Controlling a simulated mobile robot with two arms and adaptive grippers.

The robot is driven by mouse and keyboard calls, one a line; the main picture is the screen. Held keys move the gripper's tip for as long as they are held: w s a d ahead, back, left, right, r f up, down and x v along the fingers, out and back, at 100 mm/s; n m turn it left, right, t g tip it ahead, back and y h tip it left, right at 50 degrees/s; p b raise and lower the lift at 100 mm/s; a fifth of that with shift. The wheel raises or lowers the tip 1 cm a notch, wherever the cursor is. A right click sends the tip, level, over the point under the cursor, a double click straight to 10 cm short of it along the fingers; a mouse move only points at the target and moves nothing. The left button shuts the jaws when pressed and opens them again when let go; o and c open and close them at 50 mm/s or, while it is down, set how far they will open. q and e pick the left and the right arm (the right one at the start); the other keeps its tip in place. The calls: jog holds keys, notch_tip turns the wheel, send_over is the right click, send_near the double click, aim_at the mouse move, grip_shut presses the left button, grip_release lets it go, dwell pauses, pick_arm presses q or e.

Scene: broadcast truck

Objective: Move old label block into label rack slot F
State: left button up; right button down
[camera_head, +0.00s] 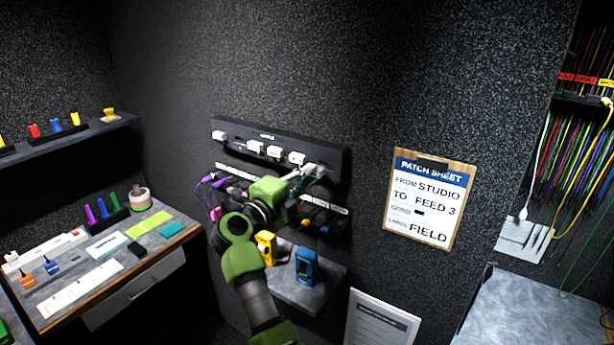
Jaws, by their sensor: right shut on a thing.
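The label rack (268,136) is a long black bar on the back wall, with several white label blocks along it. One block (218,135) sits at the far left end, and others (254,147) sit in the middle. My right gripper (309,171) reaches up from below to the rack's right end. It is shut on a small pale block, taken to be the old label block, mostly hidden by the fingers. The block is at or just in front of the rack; I cannot tell whether it is seated in a slot. The slot letters are too small to read. My left gripper is not in view.
Below the rack, purple cables (205,180) hang near my arm. A small shelf (283,288) holds a yellow device (266,246) and a blue device (305,266). A patch sheet clipboard (430,200) hangs to the right. A desk (165,244) stands at left.

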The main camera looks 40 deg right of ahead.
jog(key=shift+x, duration=1.8)
jog(key=shift+d+p, duration=0.3)
jog(key=c, duration=1.9)
grip_release()
jog(key=shift+w, duration=0.1)
jog(key=shift+a, duration=0.1)
